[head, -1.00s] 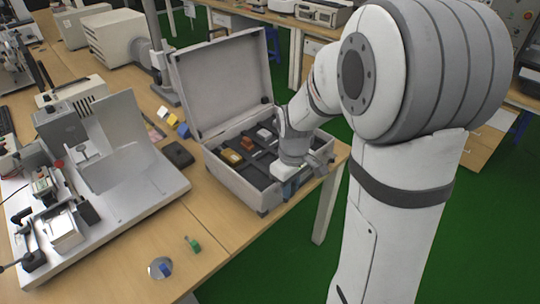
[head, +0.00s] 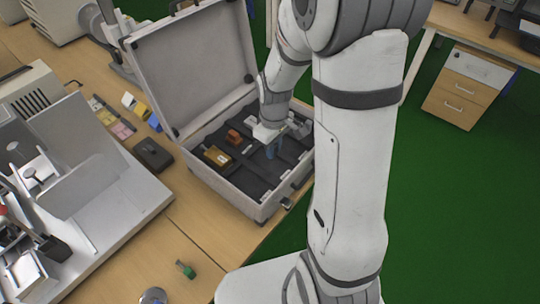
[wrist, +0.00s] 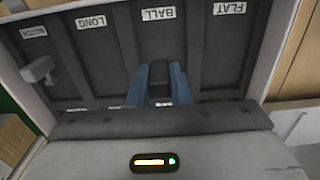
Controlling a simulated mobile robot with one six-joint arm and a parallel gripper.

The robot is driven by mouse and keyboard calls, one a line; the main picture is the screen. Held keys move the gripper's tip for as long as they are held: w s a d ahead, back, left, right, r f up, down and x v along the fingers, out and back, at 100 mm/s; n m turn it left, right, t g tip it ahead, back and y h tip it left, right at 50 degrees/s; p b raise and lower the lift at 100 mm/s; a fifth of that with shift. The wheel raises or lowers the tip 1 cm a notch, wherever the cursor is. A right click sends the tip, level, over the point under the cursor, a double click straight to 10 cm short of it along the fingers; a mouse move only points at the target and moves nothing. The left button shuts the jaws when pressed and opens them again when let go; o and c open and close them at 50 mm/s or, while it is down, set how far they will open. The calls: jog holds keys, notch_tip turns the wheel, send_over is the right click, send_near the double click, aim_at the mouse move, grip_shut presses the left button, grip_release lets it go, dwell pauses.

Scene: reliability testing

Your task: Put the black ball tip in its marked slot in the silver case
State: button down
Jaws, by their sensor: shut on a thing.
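The silver case (head: 240,205) stands open on the bench, with its lid up and a dark divided insert inside. My gripper (head: 272,150) reaches down into the case. In the wrist view its blue fingers (wrist: 160,85) are shut on a small dark piece, the black ball tip (wrist: 160,93), mostly hidden between them. The fingers are over the compartment labelled BALL (wrist: 158,13), the marked slot, between the LONG and FLAT ones. I cannot tell whether the tip touches the slot floor.
A yellow piece (head: 217,155) and an orange-brown piece (head: 234,136) lie in other compartments. A grey piece (wrist: 38,70) is at the NOTCH compartment (wrist: 33,31). A black box (head: 152,154) is left of the case. A green piece (head: 186,268) lies on the bench in front.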

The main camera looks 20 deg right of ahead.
aim_at(272, 165)
jog(key=shift+a+f, duration=0.2)
jog(key=shift+f, duration=2.1)
jog(key=shift+f, duration=0.2)
jog(key=c, duration=1.6)
grip_release()
jog(key=shift+r, duration=0.15)
